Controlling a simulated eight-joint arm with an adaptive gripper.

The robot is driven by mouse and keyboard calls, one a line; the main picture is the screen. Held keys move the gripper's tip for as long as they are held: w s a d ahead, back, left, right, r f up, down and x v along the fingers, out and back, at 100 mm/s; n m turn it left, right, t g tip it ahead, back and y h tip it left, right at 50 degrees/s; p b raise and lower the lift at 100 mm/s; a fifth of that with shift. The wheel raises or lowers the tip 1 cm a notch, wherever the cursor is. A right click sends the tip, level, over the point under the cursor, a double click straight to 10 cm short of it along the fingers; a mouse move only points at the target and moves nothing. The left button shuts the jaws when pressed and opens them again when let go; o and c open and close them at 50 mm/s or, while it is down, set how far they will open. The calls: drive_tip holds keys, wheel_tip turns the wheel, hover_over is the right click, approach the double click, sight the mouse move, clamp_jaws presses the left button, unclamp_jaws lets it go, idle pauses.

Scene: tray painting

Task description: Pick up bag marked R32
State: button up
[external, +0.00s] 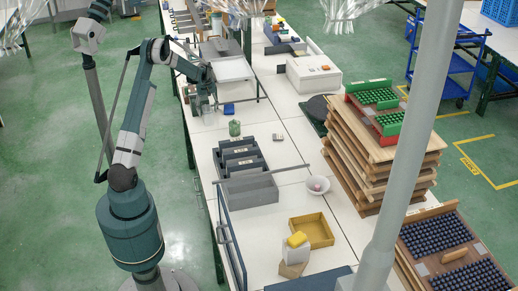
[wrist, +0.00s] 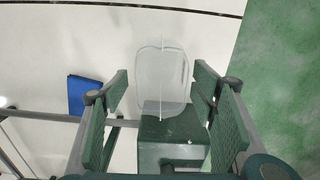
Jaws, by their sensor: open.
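My gripper (external: 205,103) is low over the left edge of the long white table in the external view. In the wrist view my gripper (wrist: 160,98) is open, with its green finger pads wide apart. A pale translucent rounded sheet or bag (wrist: 163,72) shows between the fingers, apart from them. A dark green block (wrist: 174,148) shows just below it; I cannot tell whether it is part of my gripper. No R32 marking is readable in either view, so I cannot tell which thing is the marked bag.
A blue item (wrist: 88,95) lies left of the fingers; it also shows in the external view (external: 229,108). A green jar (external: 234,128), grey bins (external: 245,188) and a yellow tray (external: 312,230) stand nearer on the table. A thin bar crosses the table. Green floor lies beyond its edge.

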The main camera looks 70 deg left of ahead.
drive_tip(key=shift+f, duration=0.1)
drive_tip(key=shift+f+b, duration=0.35)
drive_tip(key=shift+f, duration=2.15)
drive_tip(key=c, duration=0.8)
